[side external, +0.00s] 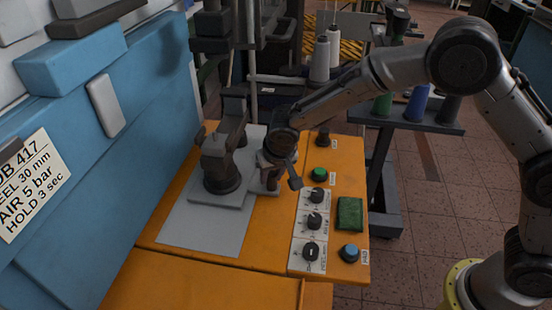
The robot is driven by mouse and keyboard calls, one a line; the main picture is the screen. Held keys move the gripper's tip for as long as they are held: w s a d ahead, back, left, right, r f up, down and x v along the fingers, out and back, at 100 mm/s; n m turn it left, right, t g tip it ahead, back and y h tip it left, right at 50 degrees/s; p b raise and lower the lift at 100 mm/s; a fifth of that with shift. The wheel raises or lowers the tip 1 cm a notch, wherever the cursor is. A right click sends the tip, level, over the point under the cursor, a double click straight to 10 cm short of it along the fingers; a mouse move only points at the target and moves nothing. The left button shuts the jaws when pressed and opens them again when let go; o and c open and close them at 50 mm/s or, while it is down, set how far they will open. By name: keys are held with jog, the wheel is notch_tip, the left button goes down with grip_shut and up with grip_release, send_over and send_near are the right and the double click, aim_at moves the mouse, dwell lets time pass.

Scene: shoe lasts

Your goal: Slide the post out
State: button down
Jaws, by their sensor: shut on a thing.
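A dark brown-grey fixture (220,165) stands on a light grey base plate on the orange bench. It has a round foot and an upper arm at the back. My gripper (270,178) is low at the right side of this fixture, pointing down. It is shut on a small post, mostly hidden by the fingers and the wrist. The post's lower end appears to be at the plate's right edge; I cannot tell how far it sits in its seat.
A control panel with black knobs (314,221), a green button (319,174), a blue button (349,252) and a green pad (350,214) lies close to the right. A blue machine body (95,160) walls the left. Thread spools (320,62) stand behind.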

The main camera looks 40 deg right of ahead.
jog(key=s+a, duration=0.7)
jog(key=shift+r, duration=0.1)
jog(key=shift+a, duration=0.1)
jog(key=c, duration=0.6)
grip_release()
jog(key=v, duration=1.3)
jog(key=shift+s+r, duration=0.25)
jog(key=shift+r, duration=0.05)
